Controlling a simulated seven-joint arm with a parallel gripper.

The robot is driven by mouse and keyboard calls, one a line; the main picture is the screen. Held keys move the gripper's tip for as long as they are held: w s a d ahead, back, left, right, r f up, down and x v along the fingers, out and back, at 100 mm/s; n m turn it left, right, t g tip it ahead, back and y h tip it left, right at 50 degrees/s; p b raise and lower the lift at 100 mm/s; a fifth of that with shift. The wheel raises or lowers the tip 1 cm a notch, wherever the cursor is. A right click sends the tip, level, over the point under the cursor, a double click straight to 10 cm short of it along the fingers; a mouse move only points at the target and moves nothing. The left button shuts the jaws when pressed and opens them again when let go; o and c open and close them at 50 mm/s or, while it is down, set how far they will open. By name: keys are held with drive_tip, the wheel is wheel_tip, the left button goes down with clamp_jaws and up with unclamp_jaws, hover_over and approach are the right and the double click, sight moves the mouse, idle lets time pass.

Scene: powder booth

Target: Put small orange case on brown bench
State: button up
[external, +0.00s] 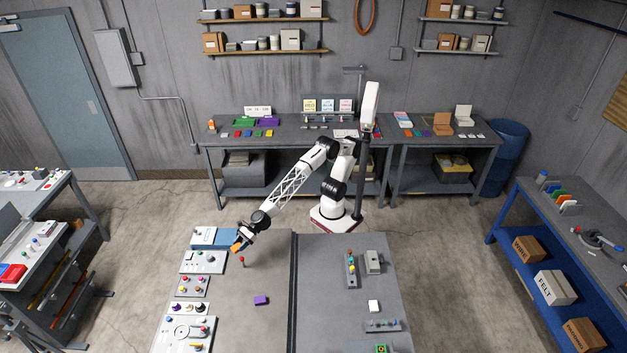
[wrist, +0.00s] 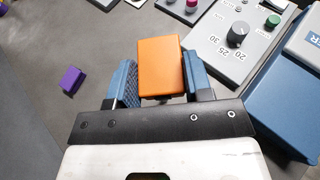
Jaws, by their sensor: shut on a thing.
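The small orange case (external: 236,247) is at the end of my arm, over the far left part of the front table. In the wrist view the orange case (wrist: 160,66) sits between the two blue-padded fingers of my gripper (wrist: 161,80). The gripper is shut on it, with a finger against each side. The case seems to be above the surface; its underside is hidden. The front table has a brownish-grey left top (external: 255,325) and a greyer right top (external: 330,325), with a dark seam between. I cannot tell which surface is the brown bench.
A purple block (external: 261,300) lies on the left top, with clear room around it. Control panels (external: 203,262) and a blue box (external: 215,237) line the left edge. A red-knobbed lever (external: 242,262) stands close to my gripper. The right top holds several devices and a white block (external: 374,306).

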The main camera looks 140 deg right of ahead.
drive_tip(key=s+a+f, duration=0.2)
drive_tip(key=s+a, duration=0.2)
drive_tip(key=a, duration=1.1)
drive_tip(key=s+a+f, duration=0.2)
drive_tip(key=s+a, duration=0.1)
drive_tip(key=a, duration=1.1)
drive_tip(key=s+a+f, duration=0.2)
drive_tip(key=s+a, duration=0.2)
drive_tip(key=a, duration=1.1)
drive_tip(key=s+a+f, duration=0.1)
drive_tip(key=s+a, duration=1.4)
drive_tip(key=a, duration=0.1)
drive_tip(key=s+a+f, duration=0.2)
drive_tip(key=s+a, duration=1.3)
drive_tip(key=a, duration=0.2)
drive_tip(key=shift+s+f, duration=0.2)
drive_tip(key=shift+f, duration=0.05)
drive_tip(key=shift+d, duration=0.1)
hover_over(393, 304)
drive_tip(key=shift+f, duration=3.15)
drive_tip(key=shift+f, duration=1.85)
